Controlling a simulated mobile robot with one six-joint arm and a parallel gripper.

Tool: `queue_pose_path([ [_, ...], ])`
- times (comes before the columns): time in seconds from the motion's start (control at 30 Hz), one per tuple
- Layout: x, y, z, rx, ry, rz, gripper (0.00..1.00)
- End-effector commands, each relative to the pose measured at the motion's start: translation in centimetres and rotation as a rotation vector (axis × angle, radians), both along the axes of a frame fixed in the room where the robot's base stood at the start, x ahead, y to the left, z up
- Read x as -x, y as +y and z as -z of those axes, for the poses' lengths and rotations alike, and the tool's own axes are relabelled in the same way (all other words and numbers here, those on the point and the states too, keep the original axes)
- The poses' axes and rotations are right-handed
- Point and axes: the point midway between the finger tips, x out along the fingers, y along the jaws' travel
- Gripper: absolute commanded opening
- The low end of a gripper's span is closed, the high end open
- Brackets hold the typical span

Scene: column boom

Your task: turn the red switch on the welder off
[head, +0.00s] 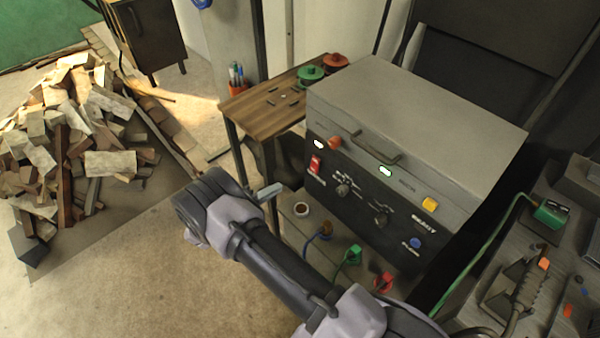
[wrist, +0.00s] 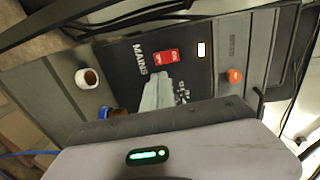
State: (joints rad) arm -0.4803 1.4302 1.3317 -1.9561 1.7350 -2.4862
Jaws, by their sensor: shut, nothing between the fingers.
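The welder (head: 420,100) is a grey box with a black front panel, standing right of centre in the head view. Its red switch (head: 316,163) is at the panel's upper left; in the wrist view the red switch (wrist: 166,57) sits beside the word MAINS. My gripper (head: 272,190) is shut and empty, in front of the panel, to the left of and below the switch in the head view. In the wrist view the shut fingertips (wrist: 158,88) are just below the switch in the picture; I cannot tell whether they touch the panel. The rocker's position is too small to tell.
A white lamp (wrist: 202,50) and an orange knob (wrist: 235,75) are near the switch. Coloured plugs (head: 354,254) with cables stick out below. A wooden side table (head: 262,108) stands left of the welder.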

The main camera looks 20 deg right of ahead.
Motion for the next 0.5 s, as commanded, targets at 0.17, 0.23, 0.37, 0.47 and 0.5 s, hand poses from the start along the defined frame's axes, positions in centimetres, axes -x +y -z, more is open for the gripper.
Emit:
queue_pose_path([
  [0.17,-0.9,-2.5,0.7,0.000,0.000,0.005,0.00],
  [0.23,-1.5,-3.9,1.0,-0.001,0.000,0.005,0.00],
  [0.37,-2.5,-6.5,1.5,-0.001,-0.001,0.005,0.00],
  [0.47,-3.4,-8.5,1.9,-0.001,-0.001,0.005,0.00],
  [0.5,-3.6,-9.2,2.0,-0.002,-0.002,0.005,0.00],
])
